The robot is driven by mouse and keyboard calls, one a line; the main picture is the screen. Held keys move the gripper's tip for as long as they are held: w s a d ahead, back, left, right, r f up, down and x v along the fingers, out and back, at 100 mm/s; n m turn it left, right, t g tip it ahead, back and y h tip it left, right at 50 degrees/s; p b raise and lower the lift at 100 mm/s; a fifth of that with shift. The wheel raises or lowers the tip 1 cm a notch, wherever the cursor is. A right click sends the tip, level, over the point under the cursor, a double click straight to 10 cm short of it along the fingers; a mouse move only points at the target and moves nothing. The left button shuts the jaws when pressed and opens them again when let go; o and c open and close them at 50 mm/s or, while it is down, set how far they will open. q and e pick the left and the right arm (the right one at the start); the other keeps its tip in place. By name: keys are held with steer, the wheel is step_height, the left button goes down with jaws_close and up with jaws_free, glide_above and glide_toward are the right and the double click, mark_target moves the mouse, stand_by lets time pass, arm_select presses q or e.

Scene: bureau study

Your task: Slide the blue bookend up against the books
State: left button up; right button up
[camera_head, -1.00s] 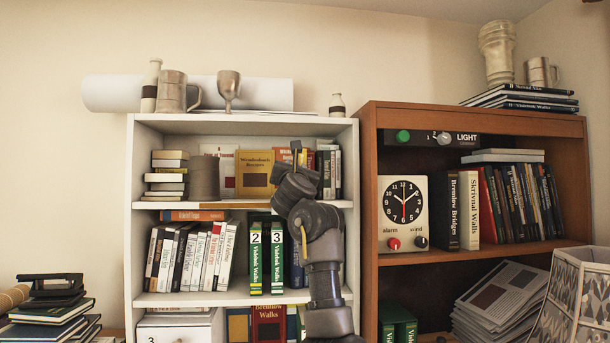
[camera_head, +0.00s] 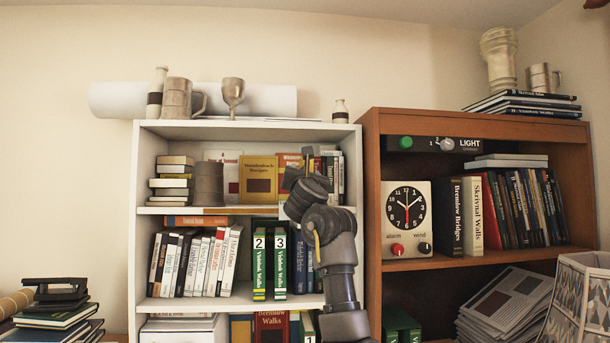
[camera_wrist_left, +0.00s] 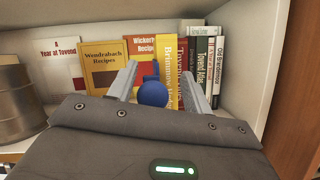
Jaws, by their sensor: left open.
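The blue bookend (camera_wrist_left: 153,94) shows in the left wrist view as a rounded blue knob with a blue upright part behind it, on the white bookcase's upper shelf. My left gripper (camera_wrist_left: 160,82) is open, with one finger on each side of the knob; I cannot tell whether they touch it. The standing books (camera_wrist_left: 202,72) are just to the right, with a yellow spine nearest. In the head view my left gripper (camera_head: 307,158) reaches into that shelf and hides the bookend. The books (camera_head: 335,178) show partly behind it. My right gripper is not in view.
A yellow recipe book (camera_wrist_left: 104,68) faces out behind, left of the gripper. A metal tankard (camera_wrist_left: 18,105) stands further left. The bookcase's side wall (camera_wrist_left: 262,75) closes the shelf on the right. A clock (camera_head: 406,220) stands in the brown bookcase beside it.

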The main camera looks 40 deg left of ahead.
arm_select(q)
steer(key=shift+s+d+f+b, duration=0.2)
steer(key=shift+s+f+b, duration=0.15)
steer(key=shift+s+b, duration=0.1)
steer(key=b+v, duration=0.5)
steer(key=v, duration=0.4)
steer(key=shift+d, duration=0.4)
steer(key=shift+s, duration=0.1)
